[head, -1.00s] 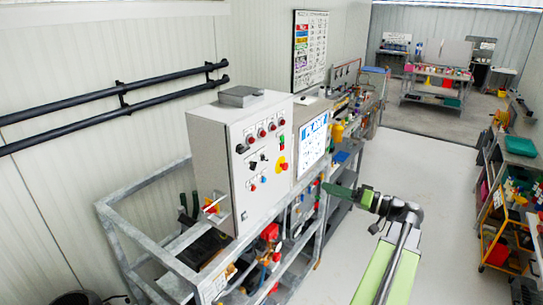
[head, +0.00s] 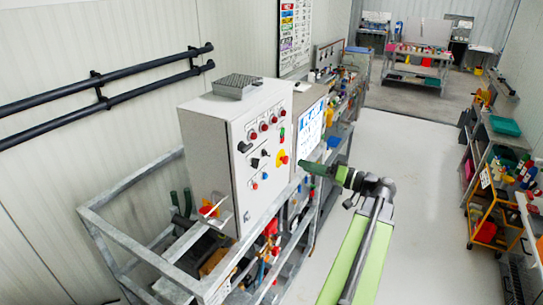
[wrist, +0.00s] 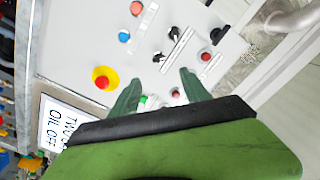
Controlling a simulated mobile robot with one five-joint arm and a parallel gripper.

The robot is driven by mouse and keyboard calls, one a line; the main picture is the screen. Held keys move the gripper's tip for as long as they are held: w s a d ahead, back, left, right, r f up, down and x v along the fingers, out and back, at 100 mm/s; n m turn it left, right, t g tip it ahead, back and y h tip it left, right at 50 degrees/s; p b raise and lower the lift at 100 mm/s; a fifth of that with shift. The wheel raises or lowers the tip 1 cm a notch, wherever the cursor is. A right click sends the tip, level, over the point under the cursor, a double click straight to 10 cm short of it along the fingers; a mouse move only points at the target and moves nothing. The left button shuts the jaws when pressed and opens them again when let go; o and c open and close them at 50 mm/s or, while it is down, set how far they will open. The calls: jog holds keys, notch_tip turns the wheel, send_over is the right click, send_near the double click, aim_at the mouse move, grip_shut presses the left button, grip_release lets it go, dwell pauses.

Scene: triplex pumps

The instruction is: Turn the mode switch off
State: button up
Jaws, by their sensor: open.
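The grey control cabinet (head: 225,185) carries the switches on its right-hand face. Black selector switches (head: 255,162) sit mid-panel; I cannot read which is labelled mode. In the wrist view, black selector knobs (wrist: 158,57) lie beyond my fingertips, with another black knob (wrist: 216,34) to the right. My gripper (head: 304,166) is just right of the panel, its green fingers pointing at it. In the wrist view my gripper (wrist: 159,80) is open and empty. A green button (wrist: 149,102) and a small red one show between its fingers, with no clear contact.
A red knob on a yellow disc (wrist: 102,79) is left of my fingers. A metal frame (head: 130,240) surrounds the cabinet's base. A white sign (head: 310,125) stands just behind the panel. Open floor (head: 410,190) lies to the right.

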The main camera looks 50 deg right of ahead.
aim_at(269, 155)
jog(key=x, duration=1.4)
jog(key=shift+w+d, duration=0.1)
jog(key=shift+w, duration=0.05)
jog(key=shift+c, duration=0.3)
grip_shut()
